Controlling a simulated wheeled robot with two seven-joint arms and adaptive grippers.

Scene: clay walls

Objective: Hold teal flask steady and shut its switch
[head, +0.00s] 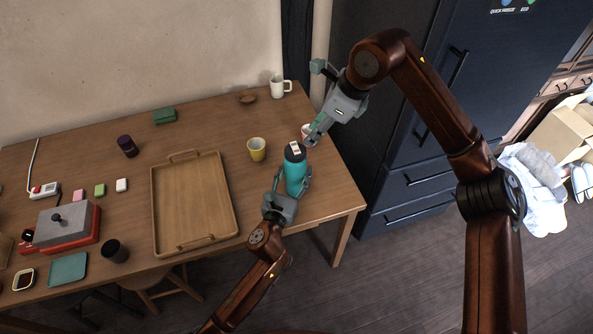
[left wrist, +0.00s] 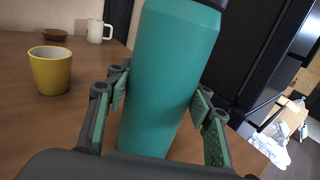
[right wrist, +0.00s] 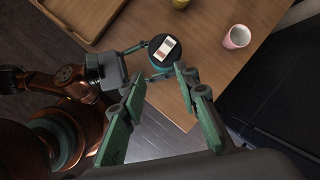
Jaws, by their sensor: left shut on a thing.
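The teal flask (head: 296,178) stands upright near the table's right end. It fills the middle of the left wrist view (left wrist: 165,75). Its black lid (right wrist: 163,55) carries a small switch (right wrist: 165,47) with a white part and a reddish-brown part. The switch also shows on top in the head view (head: 295,147). My left gripper (head: 291,184) is shut on the flask's body, a finger on either side. My right gripper (head: 314,136) is open and empty, just above and to the right of the lid. Its fingertips (right wrist: 162,77) point toward the lid, apart from the switch.
A pink-and-white cup (right wrist: 237,37) stands behind the flask, partly hidden by my right gripper in the head view. A yellow cup (head: 257,149), a white mug (head: 280,86) and a wooden tray (head: 158,211) are on the table. A dark fridge (head: 408,165) stands close on the right.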

